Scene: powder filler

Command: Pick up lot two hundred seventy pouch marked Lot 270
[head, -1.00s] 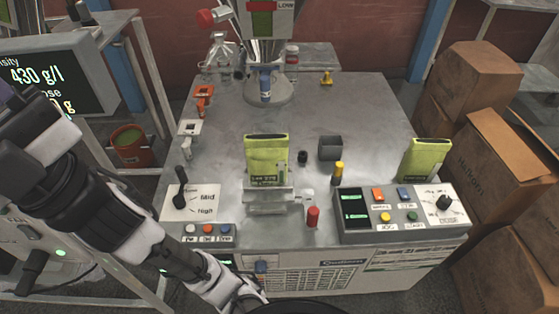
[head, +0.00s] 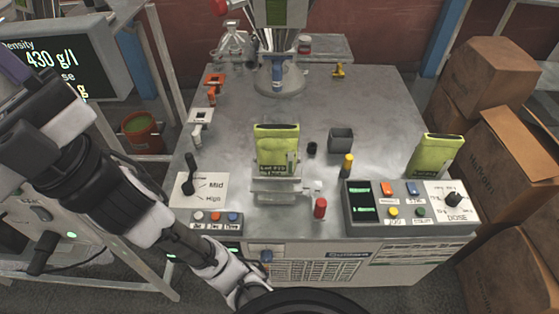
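A yellow-green pouch (head: 277,148) stands upright on a small grey holder (head: 276,187) at the middle front of the metal table. Its dark label seems to begin with "Lot", but I cannot read the number surely. A second yellow-green pouch (head: 436,155) stands, slightly tilted, at the table's right edge behind the control box; its marking is not readable. My arm reaches from the left down to the bottom edge, in front of the table. My gripper's fingers do not show. Neither pouch is seen touched by my arm.
A control box (head: 362,222) with buttons and a dose knob sits at front right. A red cap (head: 320,208), a yellow-topped post (head: 347,166) and a grey cup (head: 341,139) stand near the middle pouch. A lever (head: 189,174) stands left. The filler (head: 279,75) is behind. Cardboard boxes (head: 513,145) crowd the right.

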